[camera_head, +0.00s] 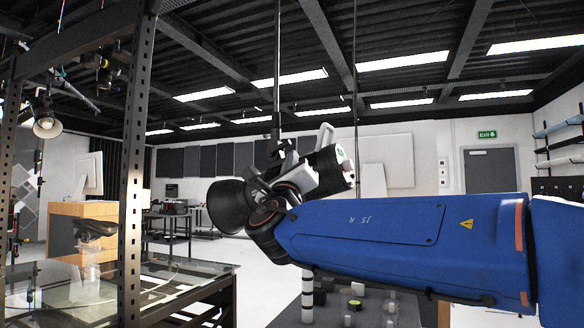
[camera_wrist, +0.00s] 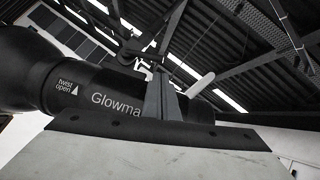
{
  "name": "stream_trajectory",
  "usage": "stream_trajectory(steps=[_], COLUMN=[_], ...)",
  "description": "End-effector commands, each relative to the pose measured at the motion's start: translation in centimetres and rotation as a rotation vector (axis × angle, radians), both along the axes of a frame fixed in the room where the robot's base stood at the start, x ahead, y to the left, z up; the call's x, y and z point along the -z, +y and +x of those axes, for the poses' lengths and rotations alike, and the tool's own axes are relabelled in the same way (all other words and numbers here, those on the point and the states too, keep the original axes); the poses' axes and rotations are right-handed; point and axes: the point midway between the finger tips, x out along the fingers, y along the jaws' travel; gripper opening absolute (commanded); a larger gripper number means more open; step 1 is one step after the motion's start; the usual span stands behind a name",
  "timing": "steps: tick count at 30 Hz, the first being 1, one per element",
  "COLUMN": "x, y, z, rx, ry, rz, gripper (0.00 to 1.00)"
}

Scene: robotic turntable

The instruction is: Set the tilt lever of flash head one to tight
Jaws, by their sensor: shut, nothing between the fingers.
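The black flash head (camera_head: 228,205) hangs below a ceiling pole (camera_head: 277,70) in the head view, its wide reflector facing left. In the wrist view the flash head's barrel (camera_wrist: 95,90) fills the left and middle, lettered "Glowma" and "twist open". My gripper's grey fingers (camera_wrist: 162,92) stand together, shut and empty, in front of the barrel. Whether they touch it I cannot tell. A pale rod (camera_wrist: 201,84) sticks out just right of the fingers; it may be the tilt lever. Its tight or loose setting cannot be read.
A dark metal upright (camera_head: 132,170) and a glass-topped table (camera_head: 165,282) stand at left. Another lamp (camera_head: 46,124) hangs at far left. A grey table with several small items (camera_head: 355,304) lies below my arm. Open floor shows behind.

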Motion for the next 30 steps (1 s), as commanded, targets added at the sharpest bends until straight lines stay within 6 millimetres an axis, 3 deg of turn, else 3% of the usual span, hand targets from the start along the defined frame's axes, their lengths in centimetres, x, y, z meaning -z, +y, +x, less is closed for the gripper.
stream_trajectory(steps=[6, 12, 30], x=[-1.8, -2.6, -3.6], y=[-0.2, -0.3, 0.3], z=[2.7, 3.8, 3.3], rx=[0.0, -0.001, -0.002], ry=[-0.001, 0.0, -0.001], rz=[0.001, 0.001, 0.002], gripper=[0.0, 0.0, 0.0])
